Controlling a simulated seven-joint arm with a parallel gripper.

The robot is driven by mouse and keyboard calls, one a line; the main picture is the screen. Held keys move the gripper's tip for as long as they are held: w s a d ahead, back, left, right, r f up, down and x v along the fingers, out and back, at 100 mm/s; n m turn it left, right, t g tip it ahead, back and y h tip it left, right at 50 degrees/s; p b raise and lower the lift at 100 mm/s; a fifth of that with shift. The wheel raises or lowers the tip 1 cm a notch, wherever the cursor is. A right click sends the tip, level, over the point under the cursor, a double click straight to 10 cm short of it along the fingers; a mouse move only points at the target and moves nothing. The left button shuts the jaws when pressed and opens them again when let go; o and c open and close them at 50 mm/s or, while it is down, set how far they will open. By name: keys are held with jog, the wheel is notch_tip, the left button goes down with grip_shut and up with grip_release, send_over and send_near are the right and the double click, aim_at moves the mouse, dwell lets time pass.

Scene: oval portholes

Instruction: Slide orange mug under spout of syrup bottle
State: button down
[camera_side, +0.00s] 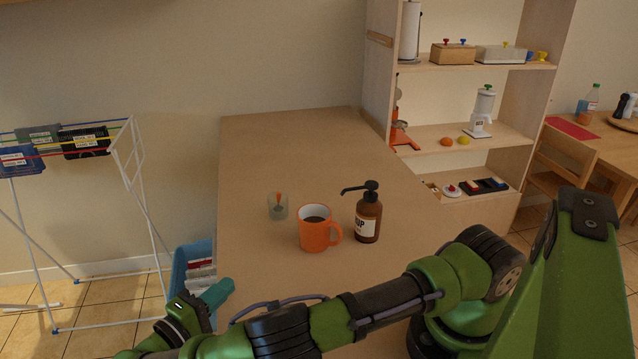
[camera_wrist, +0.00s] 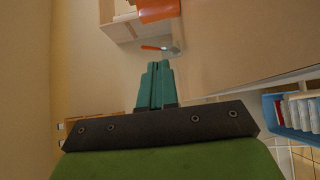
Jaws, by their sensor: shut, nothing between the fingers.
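The orange mug (camera_side: 314,230) stands upright on the wooden table (camera_side: 290,150) with dark liquid inside and its handle to the right. The brown syrup bottle (camera_side: 368,218) stands just right of it, with a black pump spout (camera_side: 353,189) pointing left. The spout's tip is beside and above the mug's right side; whether it is over the mug's opening is hard to tell. My gripper (camera_side: 216,294) is shut and empty at the table's near left edge, apart from the mug. In the wrist view its teal fingers (camera_wrist: 157,85) are together, and part of the orange mug (camera_wrist: 158,10) shows at the top.
A blue crate (camera_side: 190,272) is on the floor left of the table, and a drying rack (camera_side: 130,200) stands further left. Shelves (camera_side: 480,135) stand behind right. The table's back is clear.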

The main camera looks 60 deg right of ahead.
aim_at(318, 238)
jog(key=d, duration=1.6)
jog(key=shift+s+d, duration=0.15)
jog(key=shift+s, duration=0.05)
jog(key=shift+s+d, duration=1.05)
jog(key=shift+s, duration=0.05)
jog(key=shift+s+d, duration=0.3)
jog(key=shift+s+d, duration=2.1)
jog(key=shift+s, duration=0.05)
